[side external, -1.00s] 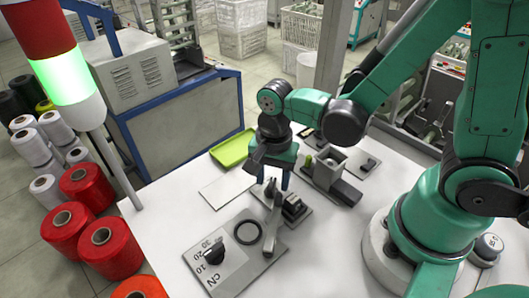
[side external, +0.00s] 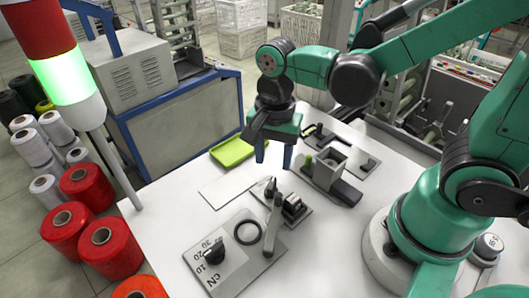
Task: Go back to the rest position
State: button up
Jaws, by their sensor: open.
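My gripper (side external: 273,153) hangs above the middle of the white table, fingers pointing down. It is open, with nothing visible between its two blue fingers. It is apart from the small winding fixture (side external: 292,208) that stands below and nearer the camera. No held object shows in this view.
A grey dial plate (side external: 232,262) with a black knob and ring lies at the front of the white table (side external: 330,262). A green tray (side external: 233,151) and a pale sheet (side external: 228,188) lie left of my gripper. A grey box fixture (side external: 327,170) stands to its right. A signal lamp (side external: 62,75) rises at left.

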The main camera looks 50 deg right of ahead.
jog(key=shift+d+r+n, duration=0.15)
jog(key=shift+r+n, duration=0.05)
jog(key=shift+n, duration=0.1)
jog(key=w+d+r+n+t, duration=0.1)
jog(key=d+r+n+t, duration=0.3)
jog(key=n, duration=0.8)
jog(key=r+t, duration=0.2)
jog(key=t, duration=0.1)
jog(key=shift+d+n, duration=0.3)
jog(key=shift+d, duration=0.05)
